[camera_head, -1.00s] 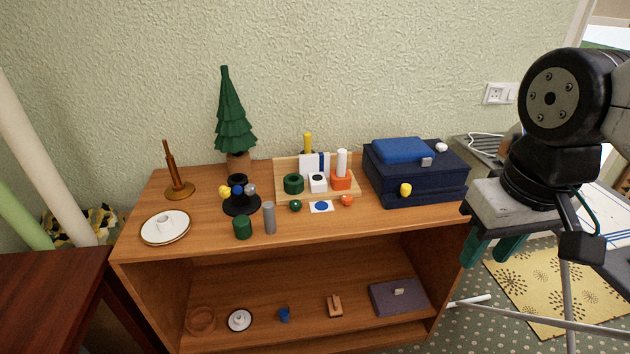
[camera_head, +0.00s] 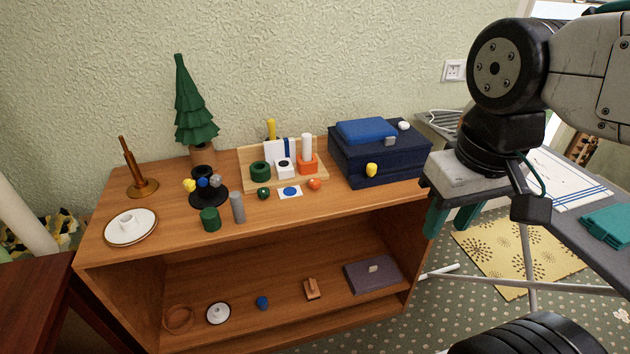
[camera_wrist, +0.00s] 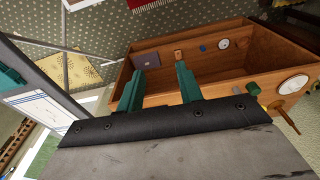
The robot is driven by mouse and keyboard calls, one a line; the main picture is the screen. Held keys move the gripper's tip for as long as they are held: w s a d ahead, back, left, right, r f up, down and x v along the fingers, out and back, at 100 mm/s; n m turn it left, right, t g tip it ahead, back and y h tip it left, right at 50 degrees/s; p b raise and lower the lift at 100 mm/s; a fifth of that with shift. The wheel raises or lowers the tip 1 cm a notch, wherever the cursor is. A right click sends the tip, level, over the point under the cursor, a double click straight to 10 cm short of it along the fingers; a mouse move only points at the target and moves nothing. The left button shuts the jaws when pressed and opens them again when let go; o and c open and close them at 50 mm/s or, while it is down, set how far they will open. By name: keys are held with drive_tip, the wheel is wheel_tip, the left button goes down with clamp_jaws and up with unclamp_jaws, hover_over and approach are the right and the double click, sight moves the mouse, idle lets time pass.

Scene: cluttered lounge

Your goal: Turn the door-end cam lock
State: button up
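A dark navy case (camera_head: 385,160) sits at the right end of the wooden shelf top. A yellow knob (camera_head: 371,170) is on its front side, a white knob (camera_head: 404,125) at its back right corner, and a small grey latch (camera_head: 389,141) between them. I cannot tell which of these is the door-end cam lock. My gripper (camera_head: 450,218) hangs just right of the case, with its green fingers pointing down. In the wrist view my gripper (camera_wrist: 160,75) is open, with nothing between its fingers; the navy case is not visible there.
On the shelf top (camera_head: 290,212) stand a green tree (camera_head: 193,105), a wooden tray (camera_head: 247,166) of small parts, and a white plate (camera_head: 131,229). The lower shelf holds a purple-grey case (camera_head: 372,274). A grey table with teal cloth (camera_head: 608,226) is at right.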

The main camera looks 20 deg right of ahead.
drive_tip(key=o, duration=0.4)
drive_tip(key=shift+f, duration=0.1)
drive_tip(key=m+t+h, duration=0.1)
drive_tip(key=m+h, duration=0.1)
approach(315, 182)
drive_tip(key=s+f, duration=0.1)
drive_tip(key=s, duration=0.1)
drive_tip(key=s+d+f, duration=0.1)
drive_tip(key=s, duration=0.1)
drive_tip(key=shift+d+f, duration=0.2)
drive_tip(key=shift+f, duration=0.2)
drive_tip(key=w+f+m+t, duration=0.1)
drive_tip(key=w+f, duration=0.1)
drive_tip(key=w+f+m+t, duration=0.1)
drive_tip(key=w+f, duration=0.2)
drive_tip(key=shift+w+f, duration=0.2)
drive_tip(key=shift+w, duration=0.15)
